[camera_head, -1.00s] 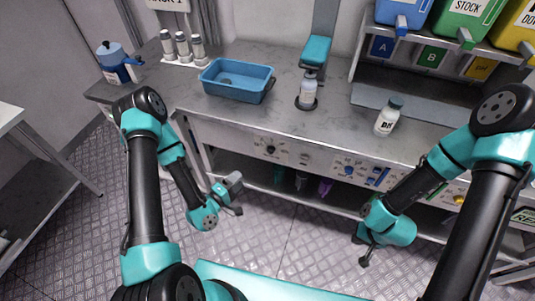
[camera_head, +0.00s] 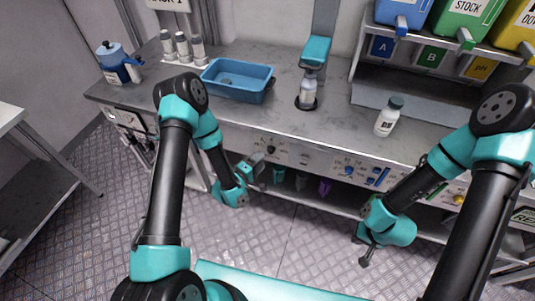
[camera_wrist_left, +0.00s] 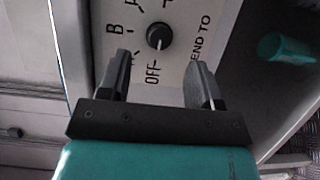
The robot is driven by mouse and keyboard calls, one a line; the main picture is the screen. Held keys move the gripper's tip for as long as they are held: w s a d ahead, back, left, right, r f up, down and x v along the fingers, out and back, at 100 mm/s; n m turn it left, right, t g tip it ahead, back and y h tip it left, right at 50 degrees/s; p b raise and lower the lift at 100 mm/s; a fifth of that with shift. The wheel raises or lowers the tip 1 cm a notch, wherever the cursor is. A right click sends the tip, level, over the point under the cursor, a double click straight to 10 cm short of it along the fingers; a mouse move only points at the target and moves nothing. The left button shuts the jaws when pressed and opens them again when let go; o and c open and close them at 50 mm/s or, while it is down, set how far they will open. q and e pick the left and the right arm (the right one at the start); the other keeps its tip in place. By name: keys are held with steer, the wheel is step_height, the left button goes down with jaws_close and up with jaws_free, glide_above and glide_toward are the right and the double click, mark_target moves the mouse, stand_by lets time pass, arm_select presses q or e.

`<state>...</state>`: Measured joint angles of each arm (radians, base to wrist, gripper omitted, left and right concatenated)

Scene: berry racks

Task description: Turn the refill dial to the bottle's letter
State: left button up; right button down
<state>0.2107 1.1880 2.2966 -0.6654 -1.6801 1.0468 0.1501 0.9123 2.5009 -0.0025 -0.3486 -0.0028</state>
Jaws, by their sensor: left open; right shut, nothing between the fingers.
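The refill dial is a black round knob (camera_head: 270,149) on the bench's front panel. In the left wrist view the dial (camera_wrist_left: 159,36) sits just beyond and between my fingertips, its white mark toward "OFF". A "B", a partly cut-off letter and "SEND TO" are printed around it. My left gripper (camera_head: 257,164) is open, close in front of the dial and apart from it; its fingers also show in the left wrist view (camera_wrist_left: 157,68). A white bottle with dark cap (camera_head: 388,118) stands on the bench; its label is too small to read surely. My right gripper (camera_head: 366,258) is shut and empty, low before the bench.
Another bottle (camera_head: 308,94) stands under the teal-topped dispenser (camera_head: 316,50). A blue tray (camera_head: 237,80) and several small bottles stand left of it. A shelf with cups lies below the panel.

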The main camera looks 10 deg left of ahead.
mark_target(269, 152)
arm_select(q)
steer(key=x, duration=0.5)
steer(key=shift+w, duration=0.1)
steer(key=shift+c, duration=0.3)
steer(key=c, duration=0.8)
steer(key=shift+c, duration=0.2)
steer(key=shift+d+m, duration=0.1)
steer(key=shift+m, duration=0.3)
steer(key=m+g+y, duration=0.1)
steer(key=m, duration=0.2)
steer(key=shift+r, duration=0.15)
steer(key=shift+r+m+g+y, duration=0.1)
steer(key=shift+m+g+y, duration=0.3)
steer(key=shift+m+y, duration=0.9)
steer(key=shift+m+h, duration=0.4)
